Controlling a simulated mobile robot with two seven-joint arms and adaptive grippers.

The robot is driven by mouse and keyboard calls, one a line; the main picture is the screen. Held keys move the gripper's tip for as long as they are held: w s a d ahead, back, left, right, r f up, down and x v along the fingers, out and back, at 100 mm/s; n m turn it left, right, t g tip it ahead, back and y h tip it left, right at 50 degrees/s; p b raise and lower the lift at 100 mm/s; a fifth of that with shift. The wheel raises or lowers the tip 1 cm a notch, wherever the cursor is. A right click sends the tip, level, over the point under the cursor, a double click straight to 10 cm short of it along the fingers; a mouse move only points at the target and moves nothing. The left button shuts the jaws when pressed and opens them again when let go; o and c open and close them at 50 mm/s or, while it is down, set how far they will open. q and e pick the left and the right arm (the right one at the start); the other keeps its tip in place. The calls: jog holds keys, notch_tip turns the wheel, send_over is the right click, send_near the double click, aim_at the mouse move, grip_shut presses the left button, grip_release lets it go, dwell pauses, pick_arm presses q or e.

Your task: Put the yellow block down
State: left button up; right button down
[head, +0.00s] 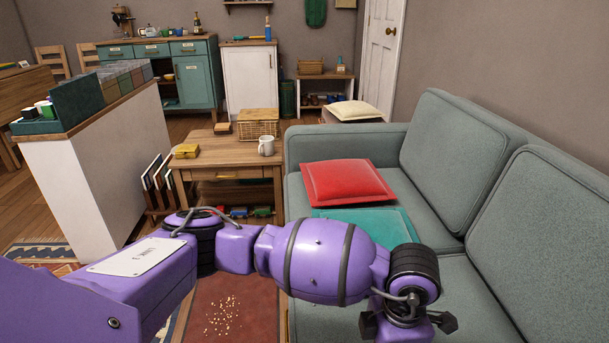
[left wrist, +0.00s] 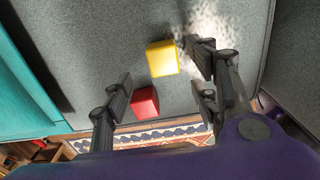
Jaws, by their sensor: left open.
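The yellow block (left wrist: 162,58) lies on the grey sofa seat in the left wrist view. It is between the spread fingers of my left gripper (left wrist: 160,72), with visible gaps on both sides. My left gripper is open and holds nothing. In the head view my left arm reaches across to the sofa (head: 445,210), and its fingertips are cut off by the bottom edge. The yellow block does not show there. My right gripper is in neither view.
A red block (left wrist: 145,101) lies close to the yellow one, near the seat's front edge. A teal cushion (head: 375,228) and a red cushion (head: 345,183) lie on the sofa. A wooden table (head: 228,171) stands beyond, with a rug (head: 230,305) in front.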

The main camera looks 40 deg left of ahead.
pick_arm(q)
jog(key=f, duration=0.1)
jog(key=f+b, duration=0.1)
jog(key=f, duration=0.1)
jog(key=f+b, duration=0.1)
jog(key=f, duration=0.1)
jog(key=shift+d+f, duration=0.25)
jog(key=shift+d, duration=0.1)
jog(key=shift+f, duration=0.1)
jog(key=shift+r, duration=0.2)
jog(key=c, duration=1.3)
